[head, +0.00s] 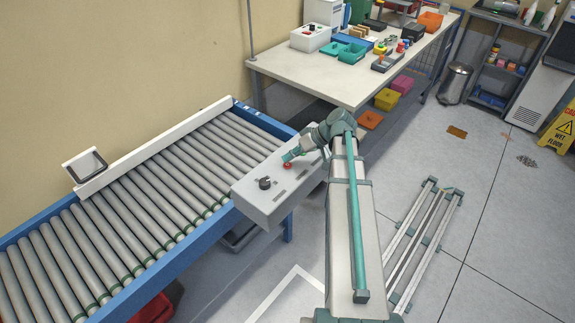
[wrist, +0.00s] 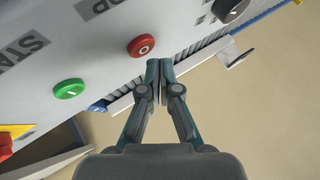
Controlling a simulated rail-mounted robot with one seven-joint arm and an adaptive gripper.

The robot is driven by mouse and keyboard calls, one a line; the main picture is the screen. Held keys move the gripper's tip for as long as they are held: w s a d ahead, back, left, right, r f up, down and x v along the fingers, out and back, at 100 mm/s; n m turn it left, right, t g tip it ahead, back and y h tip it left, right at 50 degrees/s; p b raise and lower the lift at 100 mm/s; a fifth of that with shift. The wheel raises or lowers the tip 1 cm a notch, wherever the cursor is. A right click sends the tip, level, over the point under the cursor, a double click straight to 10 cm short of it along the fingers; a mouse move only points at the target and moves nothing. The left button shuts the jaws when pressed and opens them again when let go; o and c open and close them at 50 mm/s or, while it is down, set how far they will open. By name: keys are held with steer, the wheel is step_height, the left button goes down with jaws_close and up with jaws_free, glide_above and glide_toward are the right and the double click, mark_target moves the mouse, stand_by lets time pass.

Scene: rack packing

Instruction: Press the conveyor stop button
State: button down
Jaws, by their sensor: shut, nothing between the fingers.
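The control box (head: 262,203) stands at the right end of the roller conveyor. In the wrist view its pale face carries a round red button (wrist: 141,46) marked with a circle, and a green button (wrist: 68,88) beside the partly cut-off start label. A red button also shows beside my gripper in the head view (head: 287,165). My gripper (wrist: 158,66) is shut and empty, its fingertips together just right of and below the red button in the wrist view. I cannot tell whether they touch the face. In the head view my gripper (head: 291,156) covers part of the box.
A black knob (head: 264,183) sits on the box. A red part on yellow (wrist: 5,145) shows at the wrist view's left edge. The conveyor rollers (head: 130,218) are empty.

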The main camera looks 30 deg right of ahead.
mark_target(289, 165)
steer(key=shift+f, duration=0.1)
stand_by(0.5)
steer(key=shift+f+b, duration=0.35)
steer(key=shift+b, duration=0.05)
steer(key=shift+f+b, duration=0.3)
steer(key=shift+f, duration=0.05)
stand_by(0.6)
steer(key=shift+r, duration=0.1)
steer(key=shift+r+p, duration=0.35)
steer(key=shift+r, duration=0.35)
steer(key=shift+r, duration=0.1)
steer(key=shift+r+p, duration=1.3)
steer(key=shift+r, duration=1.15)
